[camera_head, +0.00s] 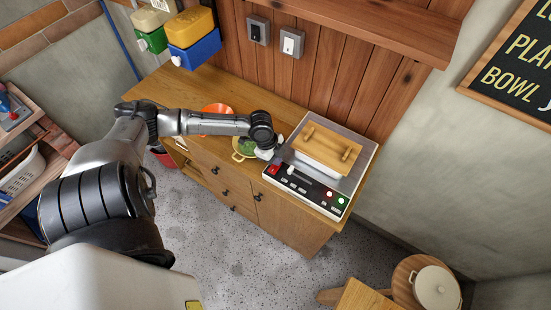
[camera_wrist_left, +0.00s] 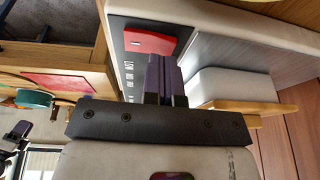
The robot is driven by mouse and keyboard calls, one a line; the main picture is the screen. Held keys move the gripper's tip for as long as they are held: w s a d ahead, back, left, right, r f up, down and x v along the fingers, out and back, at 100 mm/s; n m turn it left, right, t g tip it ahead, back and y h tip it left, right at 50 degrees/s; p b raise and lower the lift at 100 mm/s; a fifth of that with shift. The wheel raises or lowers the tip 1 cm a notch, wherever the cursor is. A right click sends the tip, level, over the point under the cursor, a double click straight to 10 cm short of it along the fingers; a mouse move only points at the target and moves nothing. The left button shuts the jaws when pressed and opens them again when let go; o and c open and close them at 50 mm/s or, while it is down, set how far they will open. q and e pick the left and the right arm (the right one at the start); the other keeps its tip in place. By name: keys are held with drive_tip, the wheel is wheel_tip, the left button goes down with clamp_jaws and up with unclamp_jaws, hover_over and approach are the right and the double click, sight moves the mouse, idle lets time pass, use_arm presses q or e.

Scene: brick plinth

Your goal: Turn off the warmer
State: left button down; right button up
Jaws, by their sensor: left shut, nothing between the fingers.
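The warmer (camera_head: 352,181) is a grey-topped box with a black front panel, on the right end of the wooden cabinet. A wooden-lidded white container sits on top. A red switch (camera_head: 275,169) is at the panel's left end; it also shows large in the left wrist view (camera_wrist_left: 150,38). I cannot tell its position. My left gripper (camera_head: 270,153) is at the warmer's left front corner, close to the red switch. In the wrist view its dark purple fingers (camera_wrist_left: 163,66) are shut and empty, their tips by the switch's edge. Contact is unclear. My right gripper is not in view.
The cabinet top (camera_head: 290,118) also holds a green-filled bowl (camera_head: 243,148) and an orange plate (camera_head: 217,108), left of the warmer. Two wall switches (camera_head: 291,42) and a wooden shelf (camera_head: 375,25) are behind and above. A stool with a white pot (camera_head: 437,287) stands front right.

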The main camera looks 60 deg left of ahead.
use_arm(q)
drive_tip(key=shift+f, duration=0.25)
drive_tip(key=shift+w+a+f+g, duration=0.2)
drive_tip(key=shift+f+g, duration=0.1)
drive_tip(key=shift+g, duration=0.1)
drive_tip(key=shift+s+d, duration=0.1)
drive_tip(key=shift+s+d+r+p, duration=0.3)
drive_tip(key=shift+s+p, duration=0.1)
drive_tip(key=shift+p, duration=0.45)
drive_tip(key=shift+s, duration=0.2)
